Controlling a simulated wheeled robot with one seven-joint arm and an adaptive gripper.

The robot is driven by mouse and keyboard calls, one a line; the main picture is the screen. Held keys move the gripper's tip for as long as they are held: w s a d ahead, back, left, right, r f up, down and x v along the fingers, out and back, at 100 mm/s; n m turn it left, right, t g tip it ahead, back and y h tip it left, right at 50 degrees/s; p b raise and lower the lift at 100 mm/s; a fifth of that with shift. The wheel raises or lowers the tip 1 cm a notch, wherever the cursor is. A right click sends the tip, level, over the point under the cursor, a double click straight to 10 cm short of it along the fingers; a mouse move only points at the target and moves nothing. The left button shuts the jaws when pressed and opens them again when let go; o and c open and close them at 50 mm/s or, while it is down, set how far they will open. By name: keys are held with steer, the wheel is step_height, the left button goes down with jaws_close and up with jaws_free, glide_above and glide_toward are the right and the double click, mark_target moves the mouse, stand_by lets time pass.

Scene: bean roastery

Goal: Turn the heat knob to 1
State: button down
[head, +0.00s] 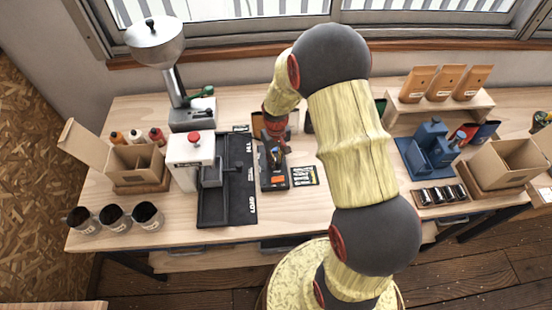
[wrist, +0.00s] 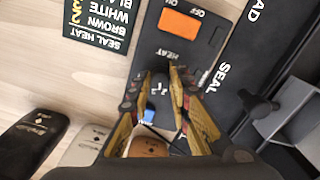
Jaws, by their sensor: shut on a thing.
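The heat control box (head: 273,184) is a black unit in the middle of the bench. In the wrist view its face (wrist: 205,62) carries the word HEAT and an orange ON/OFF switch (wrist: 180,24). My gripper (wrist: 162,80) is over this face below the HEAT label, its two fingers closed around the dark heat knob (wrist: 157,89), which is mostly hidden between them. The knob's pointer and numbers cannot be read. In the head view my gripper (head: 273,147) reaches down to the far end of the box.
A seal heat card (head: 304,176) lies right of the box. A black mat (head: 243,200) with a sealer (head: 210,176) is close on the left. Several containers (wrist: 87,147) stand near the gripper. A blue device (head: 432,143) is farther right.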

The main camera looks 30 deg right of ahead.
steer(key=n, duration=0.4)
steer(key=shift+n, duration=0.3)
steer(key=n, duration=0.4)
steer(key=shift+p, duration=0.35)
steer(key=shift+n, duration=0.4)
steer(key=c, duration=1.7)
jaws_free()
steer(key=shift+o, duration=0.4)
step_height(320, 180, up, 12)
